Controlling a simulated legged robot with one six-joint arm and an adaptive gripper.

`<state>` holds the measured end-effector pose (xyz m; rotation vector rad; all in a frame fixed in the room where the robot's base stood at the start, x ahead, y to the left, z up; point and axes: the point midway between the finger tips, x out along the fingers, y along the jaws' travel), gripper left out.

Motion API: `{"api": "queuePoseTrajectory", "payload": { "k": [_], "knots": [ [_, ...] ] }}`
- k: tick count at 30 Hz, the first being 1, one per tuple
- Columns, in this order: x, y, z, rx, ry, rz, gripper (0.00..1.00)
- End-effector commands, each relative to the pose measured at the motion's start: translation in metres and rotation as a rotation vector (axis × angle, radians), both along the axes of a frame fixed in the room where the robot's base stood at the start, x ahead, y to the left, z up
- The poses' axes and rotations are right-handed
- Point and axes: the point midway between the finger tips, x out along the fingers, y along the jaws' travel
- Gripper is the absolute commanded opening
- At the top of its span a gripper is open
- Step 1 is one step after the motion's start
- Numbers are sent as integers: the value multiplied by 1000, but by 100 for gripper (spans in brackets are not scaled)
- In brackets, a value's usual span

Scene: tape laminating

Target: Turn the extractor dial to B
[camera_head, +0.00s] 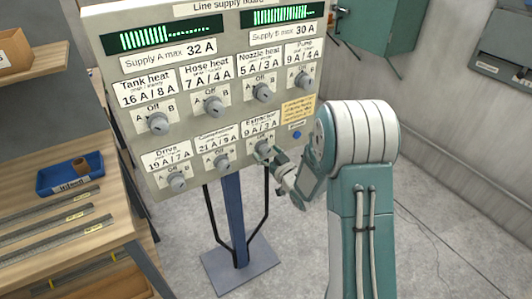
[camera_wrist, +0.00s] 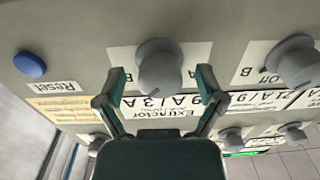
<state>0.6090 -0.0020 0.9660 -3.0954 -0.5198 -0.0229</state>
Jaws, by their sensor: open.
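The extractor dial (camera_head: 262,148) is a grey knob in the lower row of the supply board (camera_head: 240,120), partly hidden by my gripper in the head view. In the wrist view, which is upside down, the extractor dial (camera_wrist: 160,62) stands between my fingers, with B to its left and A to its right. The knob hides the Off mark, and its exact setting is hard to read. My gripper (camera_head: 268,156) is open at the board. In the wrist view my gripper (camera_wrist: 161,80) has a finger on each side of the knob, with gaps showing.
The compressor dial (camera_head: 222,161) is beside the extractor dial, and the blue reset button (camera_head: 297,135) is on its other side. The nozzle heat dial (camera_head: 262,92) is above. A wooden bench with a blue tray (camera_head: 72,176) stands at left. Floor at right is clear.

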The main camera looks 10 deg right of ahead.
Motion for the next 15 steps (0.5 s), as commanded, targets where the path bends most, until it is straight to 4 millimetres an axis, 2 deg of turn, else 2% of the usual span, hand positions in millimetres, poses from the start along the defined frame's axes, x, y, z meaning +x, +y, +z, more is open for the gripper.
{"api": "queuePoseTrajectory", "payload": {
  "k": [5, 15],
  "knots": [
    [-22, -8, -1, -1, 2, -2, 88],
    [-88, -31, -3, 1, 4, -3, 88]
  ]
}}
